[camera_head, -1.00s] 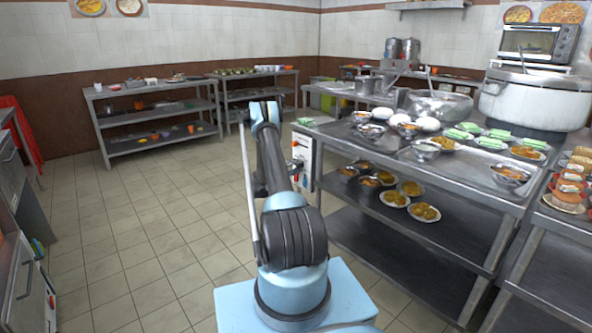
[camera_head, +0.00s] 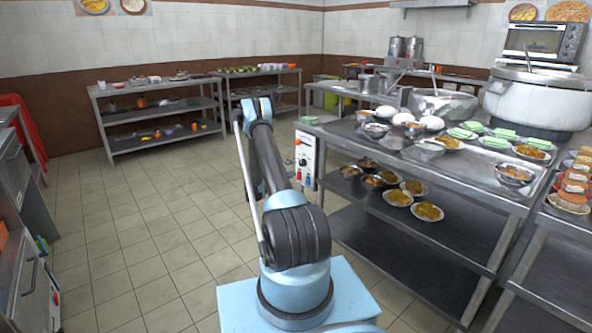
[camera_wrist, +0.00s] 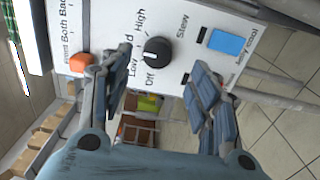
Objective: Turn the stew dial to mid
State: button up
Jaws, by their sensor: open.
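In the wrist view the stew dial (camera_wrist: 156,51) is a round black knob on a white panel (camera_wrist: 215,22), beside the word Stew. Off, Low and High are printed around it; the Mid label is partly hidden by a finger. A pale mark shows on the dial's lower left side, but its exact setting is unclear. My gripper (camera_wrist: 162,78) is open and empty, one finger to the left of the dial and one to the right. No contact with the dial shows. In the head view the panel (camera_head: 305,157) is at the counter's near left end; my fingers cannot be made out there.
The panel also has an orange knob (camera_wrist: 82,63) marked Front, Both, Back and a blue switch (camera_wrist: 227,42) near Jelly cool. The steel counter (camera_head: 345,135) holds bowls and plates. Tiled floor (camera_head: 130,230) is clear left of my arm.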

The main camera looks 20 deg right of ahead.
jog(key=shift+v, duration=2.5)
